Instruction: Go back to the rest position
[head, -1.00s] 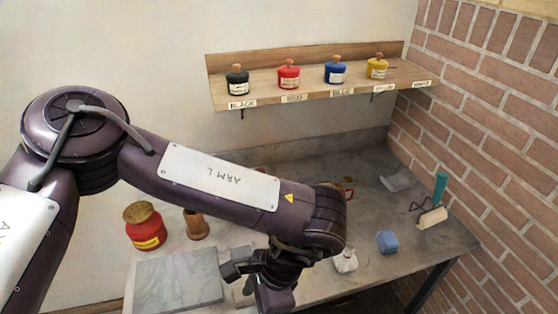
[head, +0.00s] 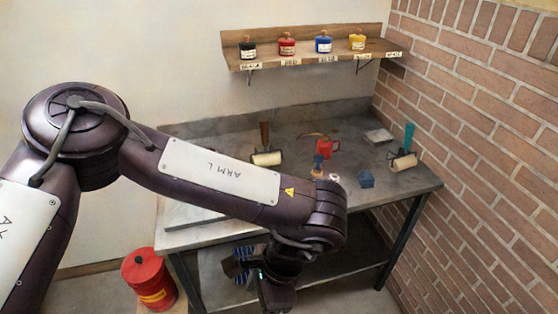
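My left arm (head: 220,182) comes in from the left, bent at the elbow, and reaches across the front of the workbench (head: 200,238). My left gripper (head: 252,280) hangs low in front of the bench, pointing down. Its two dark fingers look apart, with nothing seen held between them. It is clear of the bench top. My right gripper is out of view.
A wall shelf (head: 300,60) carries black, red, blue and yellow pots. A red can (head: 149,279) stands lower left. A brick wall (head: 480,110) bounds the right.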

